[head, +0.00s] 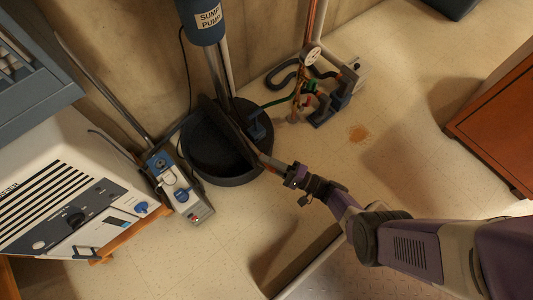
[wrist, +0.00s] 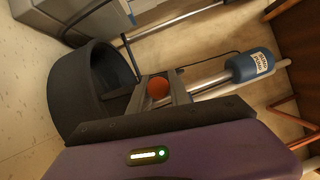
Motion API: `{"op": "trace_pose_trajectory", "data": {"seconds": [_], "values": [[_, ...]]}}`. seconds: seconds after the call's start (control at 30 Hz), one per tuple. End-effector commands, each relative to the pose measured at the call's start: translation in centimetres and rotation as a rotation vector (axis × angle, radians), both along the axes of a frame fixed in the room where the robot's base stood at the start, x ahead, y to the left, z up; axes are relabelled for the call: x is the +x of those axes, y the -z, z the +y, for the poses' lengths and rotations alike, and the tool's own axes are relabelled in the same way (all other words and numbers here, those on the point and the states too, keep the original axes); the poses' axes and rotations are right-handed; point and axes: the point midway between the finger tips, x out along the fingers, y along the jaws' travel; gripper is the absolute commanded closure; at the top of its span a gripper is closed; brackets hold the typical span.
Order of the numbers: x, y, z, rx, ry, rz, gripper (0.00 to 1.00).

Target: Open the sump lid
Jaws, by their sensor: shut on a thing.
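The black round sump (head: 215,172) stands on the floor near the wall in the head view, with its dark interior partly exposed. The sump lid (head: 232,125) shows as a dark, narrow slanting shape across the sump's right side and appears tilted up. My gripper (head: 268,160) reaches its right side from the lower right. In the wrist view, my gripper (wrist: 158,92) is shut on an orange knob (wrist: 158,87), which sits between the two fingers. The sump wall (wrist: 75,95) shows left of the fingers. My gripper hides part of the lid there.
A blue sump pump (head: 205,22) with metal pipes rises behind the sump. A pipe assembly with a gauge (head: 312,57) stands to the right. A white-and-blue unit (head: 180,190) and a larger white machine (head: 75,205) stand left. A wooden cabinet (head: 495,125) is far right.

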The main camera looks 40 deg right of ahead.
Motion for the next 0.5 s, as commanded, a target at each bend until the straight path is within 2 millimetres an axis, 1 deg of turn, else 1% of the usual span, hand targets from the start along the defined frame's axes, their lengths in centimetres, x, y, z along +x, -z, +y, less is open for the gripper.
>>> {"op": "trace_pose_trajectory", "data": {"seconds": [0.03,0.23,0.5], "values": [[0.28,-0.13,-0.31,0.013,0.004,-0.005,1.00],[0.22,-0.11,-0.29,0.050,0.005,-0.005,1.00],[0.22,-0.11,-0.28,0.056,0.005,-0.005,1.00]]}}
